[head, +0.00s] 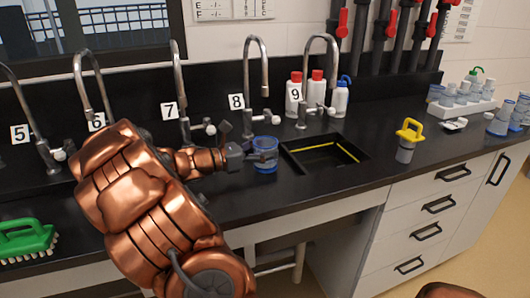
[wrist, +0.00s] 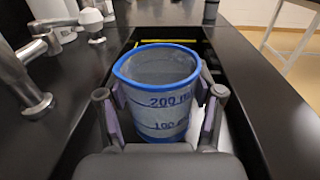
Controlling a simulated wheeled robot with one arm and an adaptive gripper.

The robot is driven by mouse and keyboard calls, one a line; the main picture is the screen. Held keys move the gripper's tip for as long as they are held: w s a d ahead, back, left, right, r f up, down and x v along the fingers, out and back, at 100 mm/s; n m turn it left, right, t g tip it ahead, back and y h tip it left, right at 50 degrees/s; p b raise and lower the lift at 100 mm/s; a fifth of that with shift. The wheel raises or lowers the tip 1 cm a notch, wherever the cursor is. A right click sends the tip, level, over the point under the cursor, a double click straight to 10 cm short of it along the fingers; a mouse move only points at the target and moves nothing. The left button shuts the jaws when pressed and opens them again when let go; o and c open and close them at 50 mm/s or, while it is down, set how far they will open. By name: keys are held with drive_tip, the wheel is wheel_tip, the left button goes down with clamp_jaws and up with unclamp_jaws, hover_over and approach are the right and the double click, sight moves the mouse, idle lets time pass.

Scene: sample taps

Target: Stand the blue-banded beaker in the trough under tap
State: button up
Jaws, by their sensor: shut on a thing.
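The blue-banded beaker (head: 266,161) is a clear cup with a blue rim and base band. In the wrist view the beaker (wrist: 160,112) shows 200 and 100 marks, looks upright and seems empty. My gripper (wrist: 162,98) is shut on it, one finger on each side. In the head view my gripper (head: 250,156) reaches in from the left, near tap 8 (head: 247,75). The black trough (head: 310,172) with a yellow line inside lies just right of the beaker, below tap 9 (head: 333,70). I cannot tell whether the beaker's base touches anything.
Taps 5 to 7 stand along the back at left, partly behind my arm. Wash bottles (head: 340,97) stand behind tap 9. A yellow-handled grey object (head: 406,150) stands right of the trough. A green brush (head: 27,240) lies front left. The counter's front edge is close.

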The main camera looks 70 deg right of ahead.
drive_tip(key=shift+f, duration=0.45)
drive_tip(key=o, duration=1)
drive_tip(key=shift+f, duration=0.15)
drive_tip(key=shift+w+a+r, duration=0.1)
drive_tip(key=shift+w+r, duration=0.05)
drive_tip(key=shift+r, duration=0.05)
drive_tip(key=v, duration=1.1)
drive_tip(key=shift+w+a, duration=0.2)
drive_tip(key=shift+a, duration=0.1)
